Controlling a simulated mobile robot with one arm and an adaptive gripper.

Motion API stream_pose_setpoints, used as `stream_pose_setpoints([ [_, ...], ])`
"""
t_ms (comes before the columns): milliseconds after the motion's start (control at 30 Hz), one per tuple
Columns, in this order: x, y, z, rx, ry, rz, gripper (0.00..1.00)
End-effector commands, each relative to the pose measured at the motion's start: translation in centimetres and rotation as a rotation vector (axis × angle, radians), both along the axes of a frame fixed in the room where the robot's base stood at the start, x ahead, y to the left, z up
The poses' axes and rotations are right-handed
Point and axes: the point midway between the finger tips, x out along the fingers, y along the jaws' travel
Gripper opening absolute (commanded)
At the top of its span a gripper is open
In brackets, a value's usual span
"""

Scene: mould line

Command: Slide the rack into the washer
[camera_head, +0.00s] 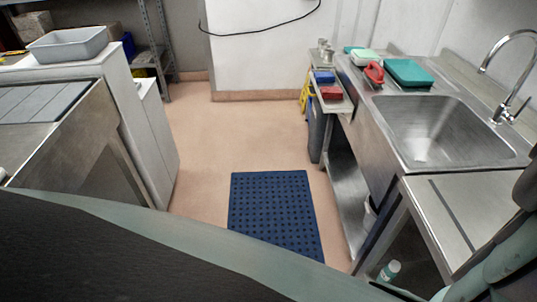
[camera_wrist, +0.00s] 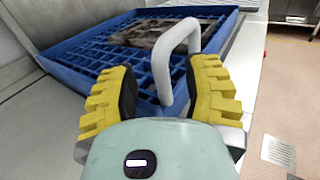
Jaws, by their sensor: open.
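The rack (camera_wrist: 81,47) is a blue open-grid tray with raised edges, lying on a pale metal surface in the wrist view. A light grey loop handle (camera_wrist: 163,62) rises at its near side. A brownish, flat, worn-looking area (camera_wrist: 150,32) shows in the rack's far part. My gripper (camera_wrist: 165,85) has its yellow ribbed fingers apart, one on each side of the handle; I cannot tell whether either touches it. The rack and gripper do not show in the head view. I cannot identify the washer for sure in either view.
In the head view, a steel-fronted unit (camera_head: 75,150) stands left, with a grey tub (camera_head: 67,46) behind it. A sink (camera_head: 430,130) with red and green items beside it is right. A blue mat (camera_head: 272,210) lies on the floor between; the floor beyond is clear.

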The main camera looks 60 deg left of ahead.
Motion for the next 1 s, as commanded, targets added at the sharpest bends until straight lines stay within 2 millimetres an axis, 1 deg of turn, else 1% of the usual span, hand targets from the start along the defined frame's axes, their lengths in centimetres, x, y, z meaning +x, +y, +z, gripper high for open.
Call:
stream_pose_setpoints([
  [33,0.0,-0.9,0.1,-0.002,0.000,-0.005,0.48],
  [200,0.1,-2.3,0.1,-0.001,-0.002,-0.003,0.48],
  [333,0.1,-2.7,0.0,-0.001,-0.002,-0.001,0.48],
  [533,0.1,-2.7,0.0,0.000,-0.002,0.000,0.48],
  [567,0.1,-2.7,0.0,0.000,-0.002,0.000,0.53],
  [1000,0.2,-2.6,0.0,0.000,-0.002,0.002,0.08],
])
